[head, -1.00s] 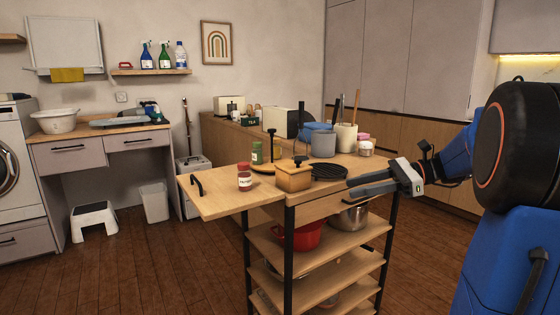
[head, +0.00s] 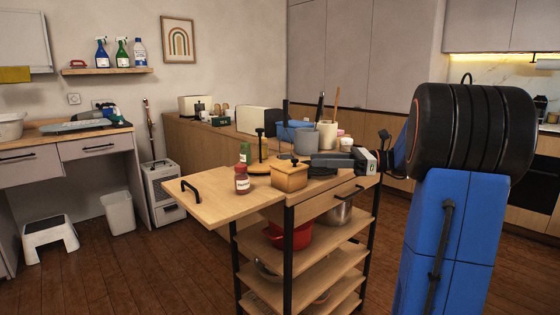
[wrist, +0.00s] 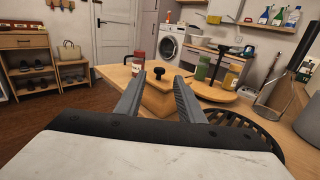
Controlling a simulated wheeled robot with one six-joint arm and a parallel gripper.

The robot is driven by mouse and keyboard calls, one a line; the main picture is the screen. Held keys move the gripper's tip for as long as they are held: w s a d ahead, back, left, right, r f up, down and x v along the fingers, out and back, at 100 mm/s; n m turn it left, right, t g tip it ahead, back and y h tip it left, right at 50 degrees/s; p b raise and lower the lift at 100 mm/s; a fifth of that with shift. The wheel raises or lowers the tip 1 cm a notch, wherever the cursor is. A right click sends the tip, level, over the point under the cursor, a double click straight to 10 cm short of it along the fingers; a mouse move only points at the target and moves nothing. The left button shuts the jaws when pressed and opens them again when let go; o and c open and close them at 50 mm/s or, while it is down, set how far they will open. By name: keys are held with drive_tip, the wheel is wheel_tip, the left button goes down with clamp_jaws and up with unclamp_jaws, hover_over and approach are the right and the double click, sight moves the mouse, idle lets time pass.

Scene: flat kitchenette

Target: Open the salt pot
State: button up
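The salt pot looks to be the square wooden pot (head: 289,179) with a black knob on its lid, on the top of the wooden trolley (head: 225,206). Its lid sits on it. My gripper (head: 314,161) is just right of the pot in the head view, near the height of its lid. In the wrist view, the fingers of my gripper (wrist: 157,84) are apart with nothing between them. The pot (wrist: 157,100) shows ahead between them, with its black knob (wrist: 159,73) standing up. I see no contact with it.
A red-lidded jar (head: 242,180) stands left of the pot. A green jar (head: 245,153) and a dark upright holder (head: 260,146) are behind it. A black round trivet (wrist: 235,135) lies beside my gripper. A grey pot (head: 306,141) and a utensil crock (head: 327,135) stand farther back.

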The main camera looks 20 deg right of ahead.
sight(282, 166)
drive_tip(key=x, duration=1.2)
clamp_jaws()
